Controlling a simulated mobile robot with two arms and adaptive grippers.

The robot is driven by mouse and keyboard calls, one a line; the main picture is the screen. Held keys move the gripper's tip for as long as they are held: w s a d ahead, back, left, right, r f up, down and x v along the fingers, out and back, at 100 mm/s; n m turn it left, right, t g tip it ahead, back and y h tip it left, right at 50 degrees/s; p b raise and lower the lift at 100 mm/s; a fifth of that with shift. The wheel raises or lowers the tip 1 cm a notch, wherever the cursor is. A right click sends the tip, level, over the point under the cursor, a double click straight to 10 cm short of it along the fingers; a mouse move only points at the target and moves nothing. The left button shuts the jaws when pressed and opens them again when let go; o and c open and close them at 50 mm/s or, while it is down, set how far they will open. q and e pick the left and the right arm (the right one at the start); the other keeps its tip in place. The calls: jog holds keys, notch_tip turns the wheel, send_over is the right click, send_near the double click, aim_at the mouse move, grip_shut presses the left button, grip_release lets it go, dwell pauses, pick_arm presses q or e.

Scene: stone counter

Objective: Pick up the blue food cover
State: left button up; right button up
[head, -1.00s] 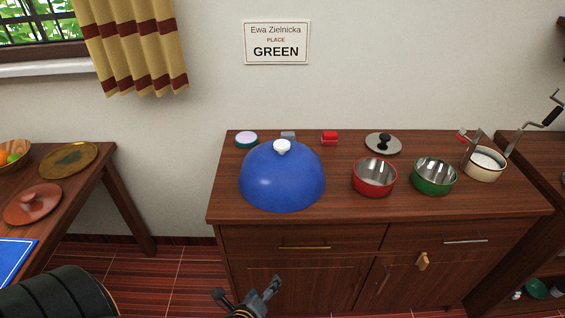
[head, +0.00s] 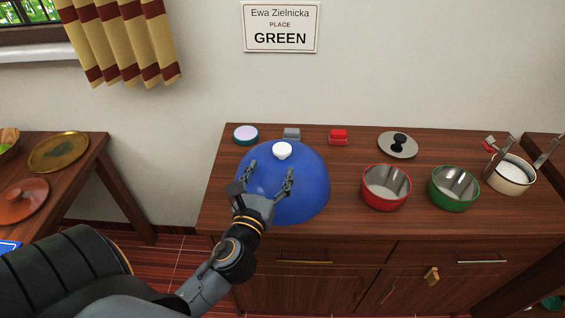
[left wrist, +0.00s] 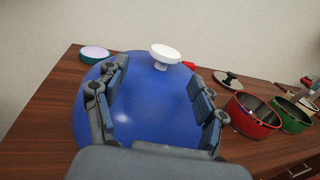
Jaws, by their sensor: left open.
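The blue food cover (head: 308,190) is a dome with a white knob (head: 282,151) on top, standing on the wooden cabinet top. It also fills the middle of the left wrist view (left wrist: 150,110), with its white knob (left wrist: 165,55) beyond the fingers. My left gripper (head: 270,172) is open, in front of the cover and below the knob in the picture. Its two fingers (left wrist: 157,90) are spread with nothing between them but the view of the dome. Whether they touch the dome I cannot tell. My right gripper is not in view.
A red pot (head: 386,188), a green pot (head: 454,188) and a cream pot (head: 511,175) stand right of the cover. Behind are a round teal container (head: 246,134), a grey block (head: 291,134), a red item (head: 338,136) and a lid (head: 398,146). A side table (head: 75,186) stands left.

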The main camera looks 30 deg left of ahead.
aim_at(280, 155)
pick_arm(q)
jog(key=x, duration=0.2)
jog(key=shift+w+a, duration=0.1)
jog(key=shift+w, duration=0.15)
jog(key=shift+w+a+r+p, duration=0.15)
jog(key=shift+w+p, duration=0.1)
jog(key=shift+w, duration=0.15)
jog(key=shift+w+r+p, duration=0.15)
jog(key=shift+w+p, duration=0.05)
jog(key=shift+w, duration=0.25)
jog(key=x, duration=0.3)
jog(key=shift+w, duration=0.3)
jog(key=shift+w+p, duration=0.2)
jog(key=shift+p, duration=0.1)
jog(key=c, duration=1.2)
grip_shut()
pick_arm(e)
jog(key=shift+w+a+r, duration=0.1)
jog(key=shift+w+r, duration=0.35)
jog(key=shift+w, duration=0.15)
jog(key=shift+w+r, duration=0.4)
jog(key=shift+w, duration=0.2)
